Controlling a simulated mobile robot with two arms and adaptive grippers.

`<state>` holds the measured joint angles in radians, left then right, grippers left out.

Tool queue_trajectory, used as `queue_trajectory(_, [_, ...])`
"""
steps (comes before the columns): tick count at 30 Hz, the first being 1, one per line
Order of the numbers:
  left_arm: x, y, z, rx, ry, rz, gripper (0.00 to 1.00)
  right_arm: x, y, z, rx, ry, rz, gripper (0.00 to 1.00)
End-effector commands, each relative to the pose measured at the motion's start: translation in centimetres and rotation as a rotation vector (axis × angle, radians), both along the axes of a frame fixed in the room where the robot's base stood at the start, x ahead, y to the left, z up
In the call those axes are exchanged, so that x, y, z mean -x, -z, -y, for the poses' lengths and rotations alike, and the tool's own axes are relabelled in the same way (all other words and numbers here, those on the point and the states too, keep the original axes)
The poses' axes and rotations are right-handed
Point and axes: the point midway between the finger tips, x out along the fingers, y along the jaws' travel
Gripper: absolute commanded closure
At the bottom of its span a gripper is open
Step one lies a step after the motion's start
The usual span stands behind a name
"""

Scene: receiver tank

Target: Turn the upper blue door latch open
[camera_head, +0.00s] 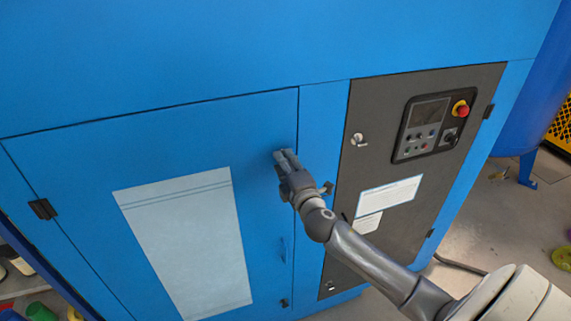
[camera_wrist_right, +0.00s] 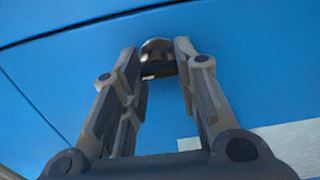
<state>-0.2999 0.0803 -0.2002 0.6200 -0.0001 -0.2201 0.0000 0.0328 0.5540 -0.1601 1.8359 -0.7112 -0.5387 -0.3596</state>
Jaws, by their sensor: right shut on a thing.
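The blue door (camera_head: 262,205) of the cabinet is shut flush in its frame. My right gripper (camera_head: 287,158) is at the upper right part of this door, close to its right edge. In the right wrist view, a round, shiny metal latch (camera_wrist_right: 158,52) with a dark lower part sits between the two fingertips of the right gripper (camera_wrist_right: 160,62). The gripper is shut on it. In the head view the gripper hides the upper latch, so its turn angle cannot be told. My left gripper is not in view.
A blue handle (camera_head: 284,249) and a small dark latch (camera_head: 284,302) are lower on the door. A grey panel door (camera_head: 330,240) with a control panel (camera_head: 428,128) and red emergency button (camera_head: 461,108) stands to the right. A hinge (camera_head: 43,208) is at the left.

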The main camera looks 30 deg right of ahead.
Motion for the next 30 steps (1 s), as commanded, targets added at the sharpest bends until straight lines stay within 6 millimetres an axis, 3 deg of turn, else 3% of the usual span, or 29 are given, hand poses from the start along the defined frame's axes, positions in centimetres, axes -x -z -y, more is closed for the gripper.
queue_trajectory(5, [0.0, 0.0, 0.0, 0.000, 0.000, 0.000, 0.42, 0.0, 0.0, 0.0, 0.002, 0.000, -0.001, 0.95])
queue_trajectory(6, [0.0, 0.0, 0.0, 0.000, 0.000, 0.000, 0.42, 0.0, 0.0, 0.0, 0.002, 0.000, -0.001, 0.69])
queue_trajectory(11, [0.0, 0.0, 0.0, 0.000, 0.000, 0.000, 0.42, 0.0, 0.0, 0.0, 0.001, 0.000, 0.000, 0.49])
queue_trajectory(23, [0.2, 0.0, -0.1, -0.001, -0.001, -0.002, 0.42, 0.5, 0.1, -0.2, 0.000, -0.001, -0.002, 0.49])
queue_trajectory(30, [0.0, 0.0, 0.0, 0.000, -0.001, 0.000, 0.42, 3.9, 0.2, -1.0, -0.003, -0.002, -0.003, 0.49])
